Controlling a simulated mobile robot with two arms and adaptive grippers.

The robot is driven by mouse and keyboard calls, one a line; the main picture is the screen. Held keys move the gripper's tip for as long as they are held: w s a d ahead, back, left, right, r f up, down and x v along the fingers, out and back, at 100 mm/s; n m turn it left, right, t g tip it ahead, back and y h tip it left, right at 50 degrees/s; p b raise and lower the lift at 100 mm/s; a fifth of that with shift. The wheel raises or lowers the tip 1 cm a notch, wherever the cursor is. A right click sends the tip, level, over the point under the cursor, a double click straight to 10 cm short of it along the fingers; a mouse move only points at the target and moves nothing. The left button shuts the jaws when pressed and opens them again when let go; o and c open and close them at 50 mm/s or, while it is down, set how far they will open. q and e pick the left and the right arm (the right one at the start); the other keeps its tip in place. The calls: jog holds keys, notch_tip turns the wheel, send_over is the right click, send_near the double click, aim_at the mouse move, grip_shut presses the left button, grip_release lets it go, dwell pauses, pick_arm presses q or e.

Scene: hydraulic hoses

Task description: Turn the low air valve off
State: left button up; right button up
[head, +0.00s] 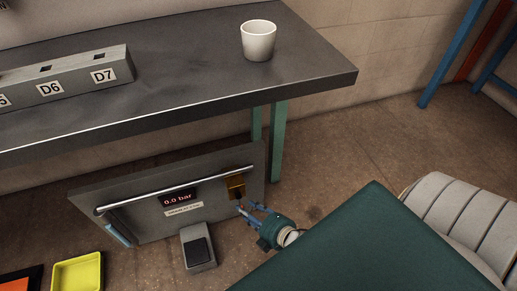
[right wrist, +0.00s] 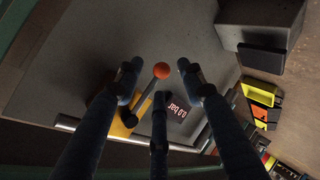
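The low air valve's yellow plate (head: 236,187) is on the right part of a grey panel (head: 145,192) below the bench. In the right wrist view, the valve's lever (right wrist: 144,101) runs from the yellow plate (right wrist: 122,124) to an orange ball knob (right wrist: 161,70). My right gripper (head: 246,208) is in front of the valve. In the right wrist view its fingers (right wrist: 157,80) are spread, with the knob between the tips; contact is unclear. The pressure display (head: 178,198) reads 0.0 bar. My left gripper is not in view.
A silver rail (head: 175,189) crosses the panel. A grey box with a black top (head: 198,251) stands on the floor before it. A yellow tray (head: 77,272) lies at lower left. The bench (head: 190,85) above holds a white cup (head: 258,41) and a labelled block (head: 75,78).

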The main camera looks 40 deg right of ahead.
jog(key=v, duration=0.7)
jog(key=shift+r, duration=0.1)
